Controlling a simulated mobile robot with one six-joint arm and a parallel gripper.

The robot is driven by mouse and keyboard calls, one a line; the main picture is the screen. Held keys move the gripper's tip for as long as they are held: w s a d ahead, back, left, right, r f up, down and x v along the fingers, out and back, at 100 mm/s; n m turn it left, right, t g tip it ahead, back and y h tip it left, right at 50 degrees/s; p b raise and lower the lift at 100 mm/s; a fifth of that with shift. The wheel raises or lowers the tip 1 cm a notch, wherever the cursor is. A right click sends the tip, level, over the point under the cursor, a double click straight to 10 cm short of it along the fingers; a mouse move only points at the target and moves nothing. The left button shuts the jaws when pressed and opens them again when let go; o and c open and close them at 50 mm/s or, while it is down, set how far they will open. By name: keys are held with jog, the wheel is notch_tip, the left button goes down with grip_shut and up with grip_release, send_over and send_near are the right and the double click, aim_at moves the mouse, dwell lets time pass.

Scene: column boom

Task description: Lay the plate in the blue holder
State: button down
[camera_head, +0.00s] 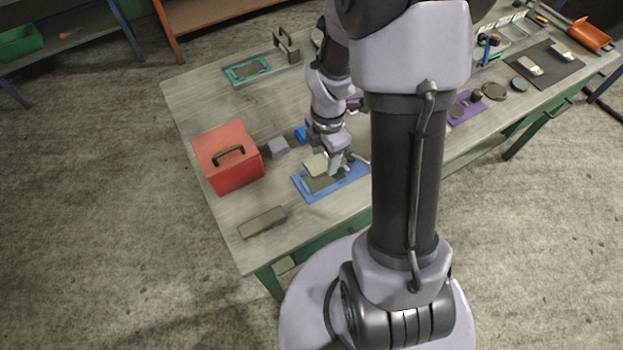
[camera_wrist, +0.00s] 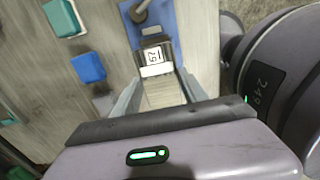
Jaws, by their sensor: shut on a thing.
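The blue holder (camera_head: 356,176) lies flat on the workbench, a blue frame around a dark middle. It also shows in the wrist view (camera_wrist: 164,14), beyond my fingers. A pale beige plate (camera_head: 314,164) is at my gripper (camera_head: 336,165), over the back left part of the holder. In the wrist view my gripper (camera_wrist: 162,98) is shut on the plate (camera_wrist: 165,93), which shows between the two fingers. I cannot tell whether the plate touches the holder. My gripper hides part of the holder.
A red toolbox (camera_head: 228,158), a grey block (camera_head: 277,147) and a blue block (camera_head: 301,134) stand left of the holder. A grey bar (camera_head: 262,222) lies near the front edge. A teal frame (camera_head: 247,70) lies at the back. Bare bench (camera_head: 205,100) shows at the left.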

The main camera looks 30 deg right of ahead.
aim_at(324, 177)
jog(key=f+b, duration=0.1)
jog(key=f, duration=0.2)
jog(key=f+b, duration=0.1)
jog(key=f, duration=0.2)
jog(key=shift+d+f, duration=0.2)
jog(key=shift+f, duration=0.15)
jog(key=shift+f, duration=0.2)
jog(key=c, duration=0.6)
grip_release()
jog(key=shift+r, duration=0.1)
